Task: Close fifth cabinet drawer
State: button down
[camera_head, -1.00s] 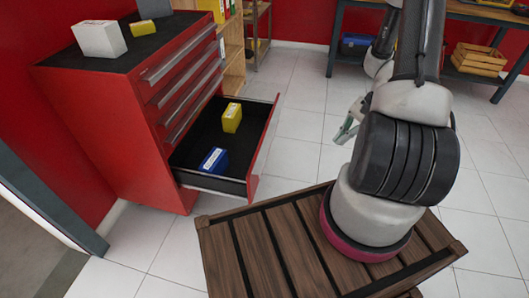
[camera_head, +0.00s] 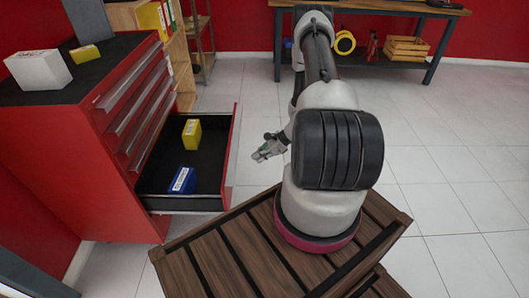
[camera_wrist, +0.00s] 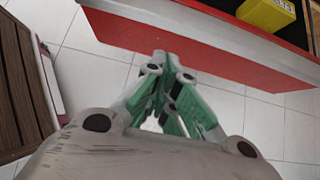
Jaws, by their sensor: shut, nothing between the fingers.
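The red cabinet (camera_head: 62,150) stands at the left with a low drawer (camera_head: 228,165) pulled well out; the closed drawers are above it. The open drawer has a black inside and a red front panel, which also shows in the wrist view (camera_wrist: 210,40). A yellow box (camera_head: 191,133) and a blue box (camera_head: 183,181) sit in it. My gripper (camera_head: 259,156) is to the right of the drawer front, outside the drawer. In the wrist view, its green fingers (camera_wrist: 168,62) are together and empty, pointing at the panel's outer face; contact cannot be told.
My wooden-slatted base (camera_head: 225,262) is close in front of the drawer. A white box (camera_head: 38,68) lies on the cabinet top. A wooden shelf (camera_head: 185,60) stands behind the cabinet, and a workbench (camera_head: 375,12) is at the back. The tiled floor at right is clear.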

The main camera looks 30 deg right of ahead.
jog(key=w+a+f, duration=0.2)
jog(key=w+a, duration=0.1)
jog(key=a, duration=0.2)
jog(key=shift+w, duration=0.25)
jog(key=shift+f, duration=0.1)
